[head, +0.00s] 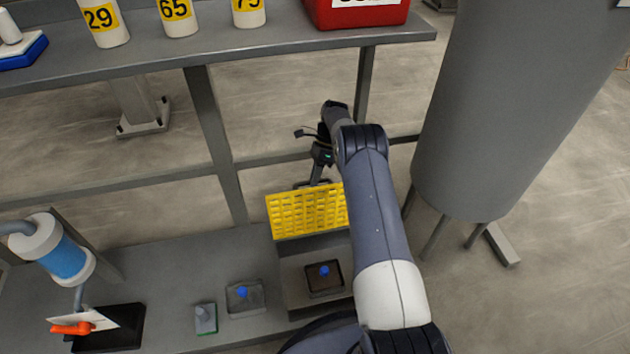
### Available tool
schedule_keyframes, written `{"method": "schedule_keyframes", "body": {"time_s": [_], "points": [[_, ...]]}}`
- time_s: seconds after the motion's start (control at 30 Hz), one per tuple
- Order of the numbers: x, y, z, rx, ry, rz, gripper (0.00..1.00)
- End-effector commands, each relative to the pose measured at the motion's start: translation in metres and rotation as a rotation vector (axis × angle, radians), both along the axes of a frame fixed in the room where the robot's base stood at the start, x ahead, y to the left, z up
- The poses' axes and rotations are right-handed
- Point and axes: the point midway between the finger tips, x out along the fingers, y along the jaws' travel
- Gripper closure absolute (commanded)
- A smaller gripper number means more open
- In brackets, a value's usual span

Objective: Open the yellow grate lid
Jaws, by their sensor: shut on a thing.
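The yellow grate lid (300,212) is raised and stands steeply tilted at the back edge of a grey open-topped box (292,270). My gripper (314,182) is at the lid's upper edge and is shut on it. The fingertips are small and partly hidden behind that edge. My arm covers the lid's right end and the right side of the box. Inside the box, a dark square piece with a blue knob (324,270) is visible.
A grey shelf (290,48) with numbered white bottles (176,14) and a red container (357,12) runs behind. A large grey cylinder (500,110) stands at right. Small containers (244,297) and a black tray (118,328) sit on the bench at left.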

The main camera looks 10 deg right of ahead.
Motion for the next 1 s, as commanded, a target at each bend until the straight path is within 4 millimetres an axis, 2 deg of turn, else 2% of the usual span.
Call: {"method": "schedule_keyframes", "body": {"time_s": [0.03, 0.4, 0.43, 0.67, 1.0], "points": [[-0.003, -0.004, -0.007, -0.007, 0.01, -0.002, 1.0], [-0.003, -0.004, -0.006, -0.008, 0.012, -0.002, 1.0], [-0.003, -0.004, -0.006, -0.007, 0.012, -0.002, 0.84], [-0.001, -0.002, -0.004, -0.005, 0.007, 0.0, 0.65], [0.0, -0.001, 0.005, -0.003, 0.005, 0.0, 0.64]]}}
